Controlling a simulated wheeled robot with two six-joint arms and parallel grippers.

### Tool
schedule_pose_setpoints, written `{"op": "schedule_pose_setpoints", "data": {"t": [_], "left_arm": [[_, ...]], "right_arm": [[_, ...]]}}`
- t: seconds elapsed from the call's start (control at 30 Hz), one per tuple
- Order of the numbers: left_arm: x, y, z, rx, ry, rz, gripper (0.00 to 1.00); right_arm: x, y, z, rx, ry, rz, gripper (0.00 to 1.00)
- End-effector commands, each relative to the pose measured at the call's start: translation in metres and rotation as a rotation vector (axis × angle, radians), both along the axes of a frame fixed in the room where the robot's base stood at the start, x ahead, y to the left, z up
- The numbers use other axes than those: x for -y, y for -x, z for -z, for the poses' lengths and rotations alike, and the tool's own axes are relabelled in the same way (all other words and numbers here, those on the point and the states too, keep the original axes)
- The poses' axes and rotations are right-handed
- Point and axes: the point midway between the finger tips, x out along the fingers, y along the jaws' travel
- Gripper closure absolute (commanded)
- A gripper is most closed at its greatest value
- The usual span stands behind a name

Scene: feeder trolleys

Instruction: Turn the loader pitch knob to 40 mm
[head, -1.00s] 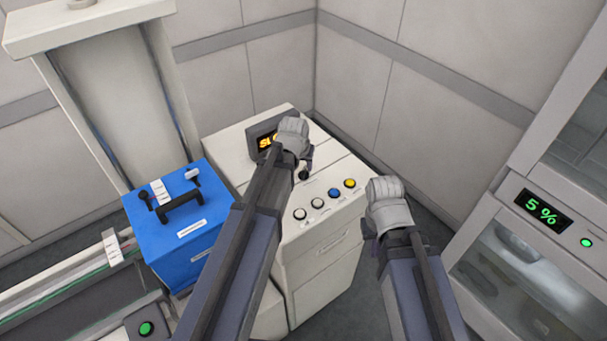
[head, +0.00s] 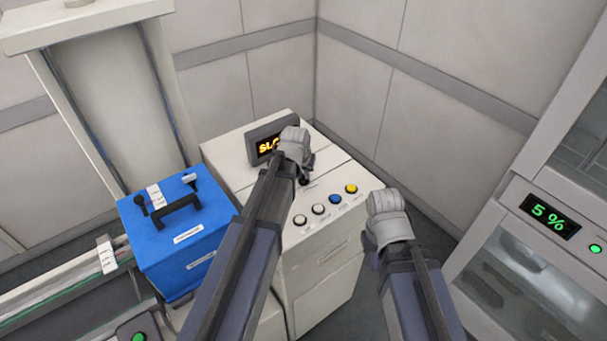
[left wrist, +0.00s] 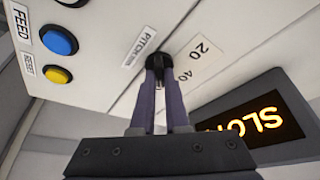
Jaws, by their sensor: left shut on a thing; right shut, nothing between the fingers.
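The pitch knob (left wrist: 157,68) is a small black knob on the white loader top, beside a label reading PITCH mm (left wrist: 140,45). A scale plate with 20 and 40 (left wrist: 193,62) lies next to it. My left gripper (left wrist: 157,80) is shut on the knob, its two fingers either side of it. The knob's pointer is hidden or too small to read. In the head view my left gripper (head: 304,178) reaches down onto the loader (head: 322,258). My right gripper (head: 372,258) is shut and empty at the loader's right side; its fingertips are mostly hidden.
A lit display reading SLO (head: 268,147) stands behind the knob, partly covered. A blue box (head: 180,240) stands left.

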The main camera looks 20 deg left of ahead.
Motion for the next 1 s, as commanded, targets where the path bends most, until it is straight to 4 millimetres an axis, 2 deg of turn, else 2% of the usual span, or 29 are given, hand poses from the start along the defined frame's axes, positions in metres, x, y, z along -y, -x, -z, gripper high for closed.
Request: {"op": "schedule_pose_setpoints", "data": {"t": [0.57, 0.77, 1.0], "left_arm": [[0.0004, 0.0000, 0.0001, 0.000, 0.000, -0.019, 1.00], [0.0018, -0.0002, 0.0001, 0.000, 0.000, -0.110, 1.00], [0.0033, -0.0011, 0.0001, -0.001, -0.001, -0.311, 1.00]], "right_arm": [[0.0000, 0.0000, 0.0001, 0.000, 0.000, 0.000, 1.00], [0.0000, 0.0000, 0.0001, 0.000, 0.000, 0.000, 1.00], [0.0000, 0.0000, 0.0001, 0.000, 0.000, 0.000, 1.00]]}}
